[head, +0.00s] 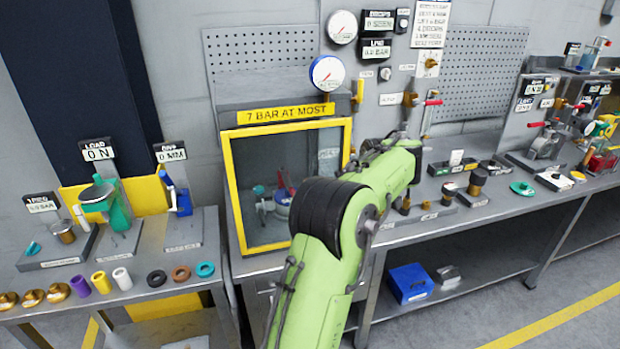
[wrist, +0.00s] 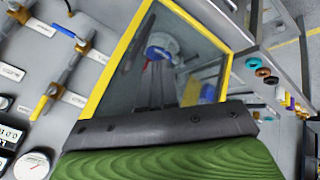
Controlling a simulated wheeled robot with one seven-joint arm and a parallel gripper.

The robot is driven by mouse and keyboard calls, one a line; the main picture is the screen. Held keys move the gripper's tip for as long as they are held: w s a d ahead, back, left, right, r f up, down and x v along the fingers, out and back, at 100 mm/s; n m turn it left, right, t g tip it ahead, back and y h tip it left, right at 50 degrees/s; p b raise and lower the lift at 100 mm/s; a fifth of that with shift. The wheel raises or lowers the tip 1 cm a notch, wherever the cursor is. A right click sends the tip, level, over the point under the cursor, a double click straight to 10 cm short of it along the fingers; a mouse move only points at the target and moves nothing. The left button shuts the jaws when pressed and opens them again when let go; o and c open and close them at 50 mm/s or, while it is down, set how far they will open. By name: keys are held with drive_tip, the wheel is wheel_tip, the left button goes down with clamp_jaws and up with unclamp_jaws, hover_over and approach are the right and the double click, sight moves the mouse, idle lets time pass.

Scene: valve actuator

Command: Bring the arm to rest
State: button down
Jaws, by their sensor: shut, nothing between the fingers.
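My green arm (head: 375,195) rises from the bottom middle of the head view and bends toward the bench, in front of the yellow-framed case. In the head view my gripper cannot be made out clearly beyond the arm's far end. In the wrist view the slim dark fingers of my gripper (wrist: 160,68) show above the dark bracket, shut with nothing held. Behind them is the clear pane of the yellow-framed case (head: 234,195), also in the wrist view (wrist: 112,62). A blue and red device (head: 283,196) stands inside the case, partly hidden by my arm.
Small fittings (head: 478,178) line the bench to the right. A left bench holds rings (head: 181,273) and sleeves (head: 101,281). A blue bin (head: 410,284) is on the lower shelf. Floor at lower right is clear.

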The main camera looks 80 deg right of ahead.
idle(0.3)
drive_tip(key=w+a+r+t, duration=0.1)
drive_tip(key=w+a+r, duration=0.1)
drive_tip(key=w+a, duration=0.35)
drive_tip(key=w+a+r+t+y, duration=0.1)
drive_tip(key=w+a+r, duration=0.1)
drive_tip(key=w, duration=0.7)
drive_tip(key=w+a+r, duration=0.3)
drive_tip(key=w+a, duration=0.1)
drive_tip(key=w, duration=0.4)
drive_tip(key=w+a+r+n+t+y, duration=0.1)
drive_tip(key=w+a+y, duration=0.1)
drive_tip(key=w+a, duration=0.75)
drive_tip(key=s+a+f+n+y, duration=0.1)
drive_tip(key=s+a+n+y, duration=0.15)
drive_tip(key=a, duration=2.15)
drive_tip(key=s+a+f+y, duration=0.1)
drive_tip(key=s+a+f, duration=0.4)
drive_tip(key=s+a, duration=0.3)
drive_tip(key=shift+s+a+f+g, duration=0.25)
drive_tip(key=shift+a+f+g, duration=0.1)
drive_tip(key=shift+a, duration=0.3)
